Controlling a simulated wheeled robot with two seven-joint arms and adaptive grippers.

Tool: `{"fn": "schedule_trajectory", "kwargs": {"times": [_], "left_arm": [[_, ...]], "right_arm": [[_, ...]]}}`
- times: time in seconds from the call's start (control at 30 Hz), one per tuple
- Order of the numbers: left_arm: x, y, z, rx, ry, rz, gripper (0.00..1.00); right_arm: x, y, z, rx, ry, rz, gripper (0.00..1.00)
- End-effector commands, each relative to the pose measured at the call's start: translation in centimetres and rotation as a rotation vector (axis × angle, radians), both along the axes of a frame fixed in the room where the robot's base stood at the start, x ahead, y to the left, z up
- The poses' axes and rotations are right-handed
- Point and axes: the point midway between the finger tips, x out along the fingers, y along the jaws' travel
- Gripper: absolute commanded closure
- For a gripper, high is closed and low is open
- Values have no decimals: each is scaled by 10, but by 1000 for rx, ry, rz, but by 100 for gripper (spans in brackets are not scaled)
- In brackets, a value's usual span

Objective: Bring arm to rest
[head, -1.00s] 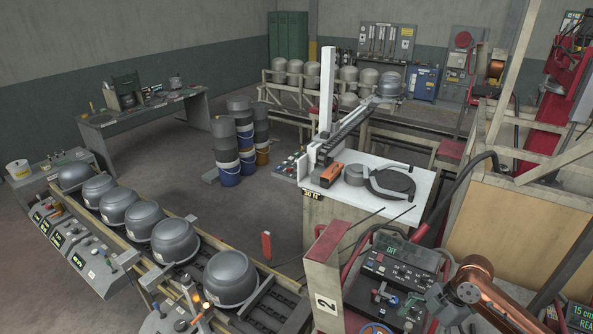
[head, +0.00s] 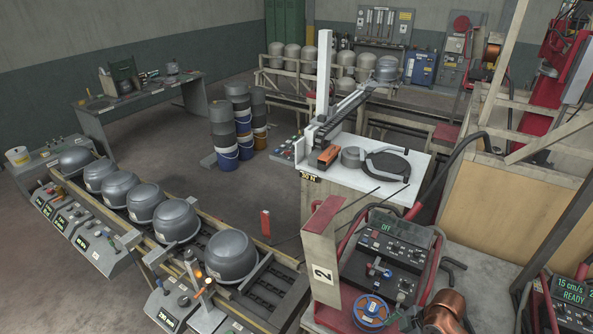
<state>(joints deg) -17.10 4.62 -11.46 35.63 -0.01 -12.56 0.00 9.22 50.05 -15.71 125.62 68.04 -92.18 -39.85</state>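My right gripper is out of frame. My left arm and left gripper are not in view. No object is seen held.
A conveyor on the left carries several grey domed shells (head: 175,220). A white-topped bench (head: 420,180) with a slide arm stands in the middle. A stand marked 2 (head: 322,260) is at the front. Stacked drums (head: 222,140) stand behind. The floor between is open.

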Motion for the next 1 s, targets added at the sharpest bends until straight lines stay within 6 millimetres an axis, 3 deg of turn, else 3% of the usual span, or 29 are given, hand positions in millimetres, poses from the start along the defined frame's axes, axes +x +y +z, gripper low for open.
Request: {"fn": "schedule_trajectory", "kwargs": {"times": [0.13,0.3,0.5,0.83,1.0], "left_arm": [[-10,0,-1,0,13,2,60],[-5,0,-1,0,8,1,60],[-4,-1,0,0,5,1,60],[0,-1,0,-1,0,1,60],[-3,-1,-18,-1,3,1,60]], "right_arm": [[-29,16,-43,26,2,-249,0],[-67,7,-71,30,-6,-648,0],[-109,-22,-82,3,-9,-1010,0],[-182,-70,-82,-79,-13,-1456,0],[-171,-71,-136,-91,-2,-1452,0]]}}
